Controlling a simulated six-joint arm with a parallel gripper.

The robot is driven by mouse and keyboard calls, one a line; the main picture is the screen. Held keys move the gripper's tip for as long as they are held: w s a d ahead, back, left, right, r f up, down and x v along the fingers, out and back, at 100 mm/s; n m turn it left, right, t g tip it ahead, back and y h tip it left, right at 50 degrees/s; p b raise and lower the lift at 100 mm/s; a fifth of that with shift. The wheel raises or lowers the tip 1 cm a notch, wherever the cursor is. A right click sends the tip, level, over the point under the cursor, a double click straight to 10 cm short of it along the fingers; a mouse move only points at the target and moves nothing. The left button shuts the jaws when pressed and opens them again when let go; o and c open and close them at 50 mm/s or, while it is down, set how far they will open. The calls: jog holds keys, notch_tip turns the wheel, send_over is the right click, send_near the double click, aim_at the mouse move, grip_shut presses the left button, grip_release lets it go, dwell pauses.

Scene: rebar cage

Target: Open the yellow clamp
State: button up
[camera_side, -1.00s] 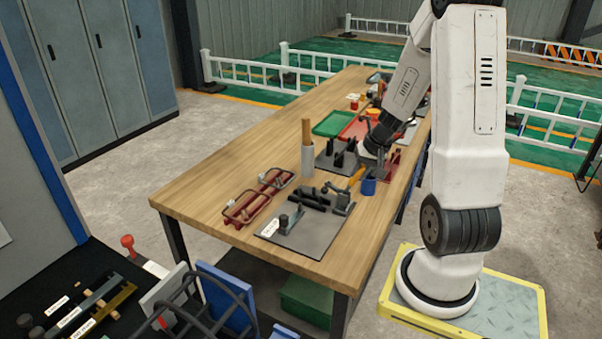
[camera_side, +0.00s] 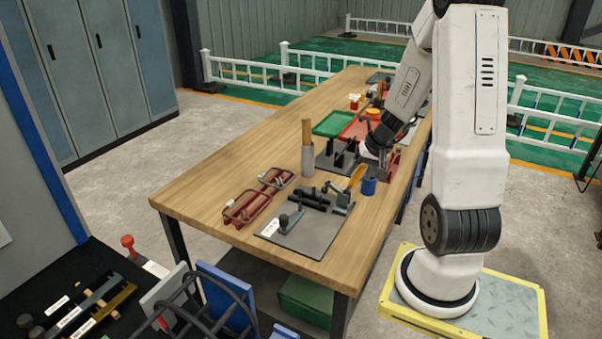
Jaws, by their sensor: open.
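The yellow clamp handle (camera_side: 356,176) slants up to the right from a dark clamp body (camera_side: 341,198) at the right edge of the nearer grey plate (camera_side: 296,236). My gripper (camera_side: 379,169) is low over the table, just behind and to the right of the handle's upper end. It is small and partly merged with the dark parts around it. Its jaws are open. I cannot tell whether a finger touches the handle.
A blue cup (camera_side: 369,186) stands close to the right of the handle. A grey cylinder (camera_side: 308,161) holding wooden rods stands behind. Red frames (camera_side: 255,200) lie left of the plate. A green tray (camera_side: 333,124) is farther back. The table's left side is clear.

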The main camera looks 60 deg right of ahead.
jog(key=shift+r, duration=0.15)
jog(key=shift+v, duration=0.85)
notch_tip(320, 180, up, 10)
jog(key=s, duration=0.1)
jog(key=shift+s, duration=0.1)
jog(key=c, duration=0.7)
jog(key=shift+w, duration=0.3)
grip_shut()
jog(key=w+d+n+g+y, duration=0.1)
jog(key=w+d+n+g, duration=0.2)
jog(key=w+n+g, duration=0.6)
jog(key=shift+w+y, duration=0.3)
jog(key=shift+w, duration=1.2)
